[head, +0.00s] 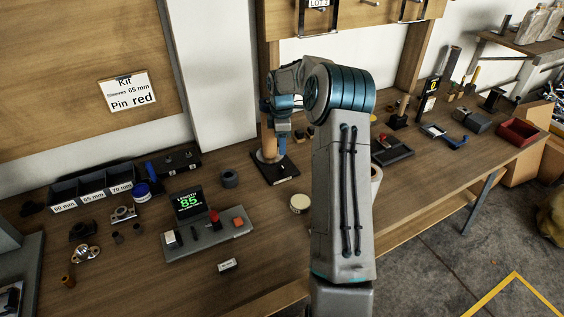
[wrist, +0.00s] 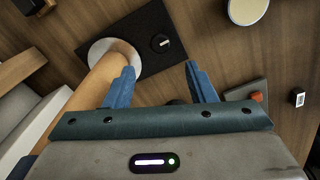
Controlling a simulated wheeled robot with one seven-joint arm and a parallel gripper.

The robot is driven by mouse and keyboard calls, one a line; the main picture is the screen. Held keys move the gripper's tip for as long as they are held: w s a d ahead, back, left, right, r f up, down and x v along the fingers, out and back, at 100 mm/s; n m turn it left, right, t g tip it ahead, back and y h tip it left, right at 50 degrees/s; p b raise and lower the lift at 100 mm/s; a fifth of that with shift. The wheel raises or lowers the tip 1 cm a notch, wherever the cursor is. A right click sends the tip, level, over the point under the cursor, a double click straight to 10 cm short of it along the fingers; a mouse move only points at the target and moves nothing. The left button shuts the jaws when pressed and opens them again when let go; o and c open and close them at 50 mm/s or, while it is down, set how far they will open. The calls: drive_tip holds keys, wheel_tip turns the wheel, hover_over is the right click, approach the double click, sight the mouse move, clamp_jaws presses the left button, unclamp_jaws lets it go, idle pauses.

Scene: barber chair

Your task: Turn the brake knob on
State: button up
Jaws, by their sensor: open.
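The brake knob (wrist: 160,43) is a small round black knob with a white line mark. It sits on a dark base plate (wrist: 112,37), beside a pale disc (wrist: 97,50) that carries a wooden post (wrist: 97,84). In the head view, the plate (head: 286,176) lies on the bench, and the knob shows only as a small spot on it. My gripper (wrist: 159,70) is open with nothing between its blue fingers. In the wrist view the knob appears just beyond the gap between the fingertips. In the head view my gripper (head: 282,146) hangs above the plate, close to the post.
A round pale-topped tin (head: 300,203) stands on the bench right of the plate. A grey control panel (head: 208,238) with a red button and a display reading 85 is at front left. A dark ring (head: 229,179) lies left of the plate. Bench between them is bare.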

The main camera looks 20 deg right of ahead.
sight(282, 166)
wheel_tip(282, 166, down, 10)
drive_tip(key=shift+r+p, duration=0.15)
drive_tip(key=shift+p, duration=0.5)
drive_tip(key=c, duration=1)
